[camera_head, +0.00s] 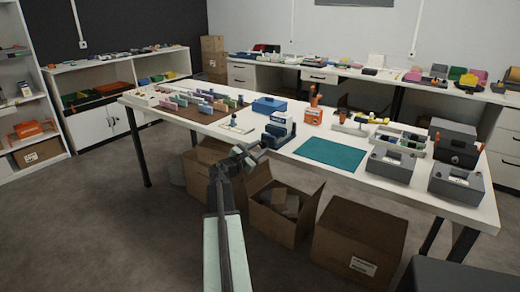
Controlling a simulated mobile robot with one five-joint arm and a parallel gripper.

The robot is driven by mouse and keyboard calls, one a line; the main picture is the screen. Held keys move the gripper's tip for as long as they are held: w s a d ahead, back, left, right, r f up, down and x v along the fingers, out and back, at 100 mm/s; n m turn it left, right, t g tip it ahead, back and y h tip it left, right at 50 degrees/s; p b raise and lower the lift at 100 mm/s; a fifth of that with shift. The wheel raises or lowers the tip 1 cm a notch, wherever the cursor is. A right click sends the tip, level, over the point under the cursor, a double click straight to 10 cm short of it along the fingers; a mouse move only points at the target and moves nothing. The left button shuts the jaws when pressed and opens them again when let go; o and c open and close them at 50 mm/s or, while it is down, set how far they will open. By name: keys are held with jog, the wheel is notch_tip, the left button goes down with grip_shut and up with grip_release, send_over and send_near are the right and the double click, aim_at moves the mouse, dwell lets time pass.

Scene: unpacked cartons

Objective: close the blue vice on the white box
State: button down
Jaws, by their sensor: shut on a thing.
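The blue vice (275,136) stands near the front edge of the long white table, at its middle. The white box (283,120) stands upright at the vice, its lower part hidden by the vice body. Whether the jaws touch the box is too small to tell. My gripper (262,147) is at the near left side of the vice, with my arm reaching up to it from below. It is shut on a part of the vice at that side, probably its handle, which my gripper largely hides.
A teal mat (331,152) lies right of the vice. An orange device (313,116) and a blue case (269,104) stand behind. Grey boxes (391,165) fill the right end.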

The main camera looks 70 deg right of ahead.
jog(key=m, duration=0.5)
jog(key=shift+s+m, duration=0.1)
jog(key=shift+m, duration=2.3)
jog(key=c, duration=1)
grip_release()
jog(key=shift+r, duration=0.1)
jog(key=shift+a, duration=0.15)
jog(key=v, duration=0.7)
jog(key=shift+a, duration=0.25)
